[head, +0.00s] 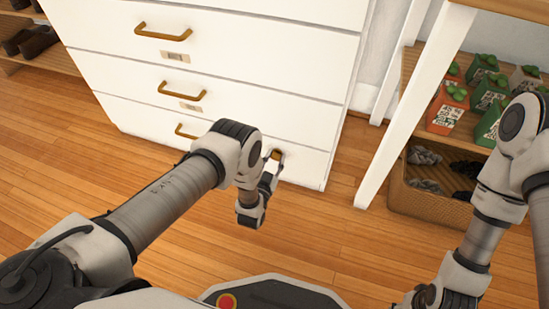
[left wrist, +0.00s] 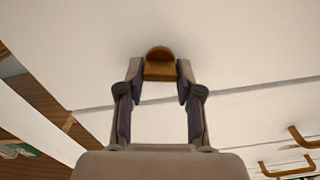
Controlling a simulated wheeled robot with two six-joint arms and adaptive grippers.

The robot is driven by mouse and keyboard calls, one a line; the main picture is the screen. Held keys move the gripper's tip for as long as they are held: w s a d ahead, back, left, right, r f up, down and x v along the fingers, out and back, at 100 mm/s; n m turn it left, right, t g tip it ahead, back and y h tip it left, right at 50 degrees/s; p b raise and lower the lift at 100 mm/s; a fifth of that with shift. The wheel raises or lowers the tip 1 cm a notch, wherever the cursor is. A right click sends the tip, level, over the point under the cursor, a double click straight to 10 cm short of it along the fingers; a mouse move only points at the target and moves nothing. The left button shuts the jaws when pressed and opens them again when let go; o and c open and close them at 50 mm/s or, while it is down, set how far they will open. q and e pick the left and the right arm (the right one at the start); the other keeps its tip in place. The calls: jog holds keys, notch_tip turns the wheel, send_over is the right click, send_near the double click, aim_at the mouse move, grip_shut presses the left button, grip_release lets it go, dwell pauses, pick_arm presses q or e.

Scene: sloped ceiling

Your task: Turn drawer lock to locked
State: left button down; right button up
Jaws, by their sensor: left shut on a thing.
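The drawer lock is a small brass knob on the right part of the white bottom drawer (head: 300,163). Only a bit of the lock (head: 277,154) shows in the head view. In the left wrist view the lock (left wrist: 160,56) has a rounded top and a block-like lower part between the fingertips. My left gripper (head: 271,166) is shut on the lock, one finger on each side. It also shows in the left wrist view (left wrist: 160,74). I cannot tell which position the lock is in. My right gripper (head: 432,297) is low at the right, partly cut off by the frame's edge.
The white chest has brass handles (head: 183,91) and label plates. A white-legged table (head: 412,110) stands at the right, with boxed plants (head: 447,108) and a wicker basket (head: 435,198) below. A shoe rack (head: 40,60) is at the far left. Wooden floor (head: 300,230) lies clear in front.

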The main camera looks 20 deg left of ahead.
pick_arm(q)
jog(key=m, duration=0.3)
jog(key=shift+m, duration=0.3)
jog(key=m, duration=0.3)
jog(key=shift+d+f+m+p, duration=0.1)
jog(key=shift+m+p, duration=0.2)
jog(key=m, duration=0.3)
jog(key=shift+m, duration=0.3)
jog(key=shift+f+m, duration=0.1)
jog(key=shift+m, duration=2.1)
jog(key=c, duration=0.8)
grip_release()
jog(key=shift+o, duration=0.2)
